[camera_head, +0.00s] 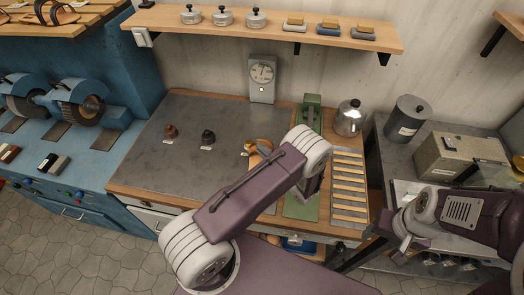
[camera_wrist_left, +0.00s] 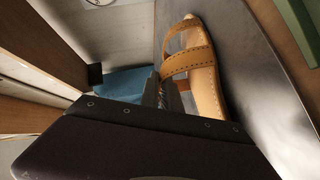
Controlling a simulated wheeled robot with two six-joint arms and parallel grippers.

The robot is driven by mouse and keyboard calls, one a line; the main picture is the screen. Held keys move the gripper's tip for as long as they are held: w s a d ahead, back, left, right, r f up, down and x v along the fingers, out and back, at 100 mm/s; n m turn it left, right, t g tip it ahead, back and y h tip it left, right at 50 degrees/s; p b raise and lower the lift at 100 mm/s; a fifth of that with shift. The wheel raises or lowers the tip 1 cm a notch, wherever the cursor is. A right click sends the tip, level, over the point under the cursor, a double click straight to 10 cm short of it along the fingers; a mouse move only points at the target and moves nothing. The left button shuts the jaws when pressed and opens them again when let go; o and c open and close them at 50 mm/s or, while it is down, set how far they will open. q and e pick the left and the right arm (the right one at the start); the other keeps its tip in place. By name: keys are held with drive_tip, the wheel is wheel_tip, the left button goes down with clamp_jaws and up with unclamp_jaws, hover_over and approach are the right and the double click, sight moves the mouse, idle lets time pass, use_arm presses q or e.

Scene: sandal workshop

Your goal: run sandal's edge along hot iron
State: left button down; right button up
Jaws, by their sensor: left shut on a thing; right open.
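A tan sandal (camera_head: 258,157) with stitched straps shows on the metal-topped bench in the head view, partly hidden behind my left arm. In the left wrist view the sandal (camera_wrist_left: 204,80) stands close beside a dark grey surface. My left gripper (camera_wrist_left: 166,92) is shut on the sandal's edge or strap; exactly which part is hard to tell. In the head view my left arm hides this gripper. My right gripper (camera_head: 408,238) is open and empty at the right, away from the sandal.
A dial box (camera_head: 262,78) with a lit lamp stands at the back. Two small knobbed pieces (camera_head: 170,132) sit on the metal top (camera_head: 140,165). A shelf (camera_head: 290,36) overhangs the bench.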

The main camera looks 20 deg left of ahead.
use_arm(q)
drive_tip(key=shift+w+r, duration=0.1)
drive_tip(key=shift+w, duration=0.05)
drive_tip(key=shift+w, duration=0.15)
drive_tip(key=shift+w+a+t+b, duration=0.1)
drive_tip(key=shift+w+t+b, duration=0.2)
drive_tip(key=shift+w, duration=0.15)
idle(0.4)
drive_tip(key=shift+a, duration=0.1)
idle(0.4)
drive_tip(key=shift+w+a+b, duration=0.15)
drive_tip(key=shift+w+b, duration=0.25)
drive_tip(key=shift+w, duration=0.45)
drive_tip(key=shift+w, duration=0.2)
idle(0.4)
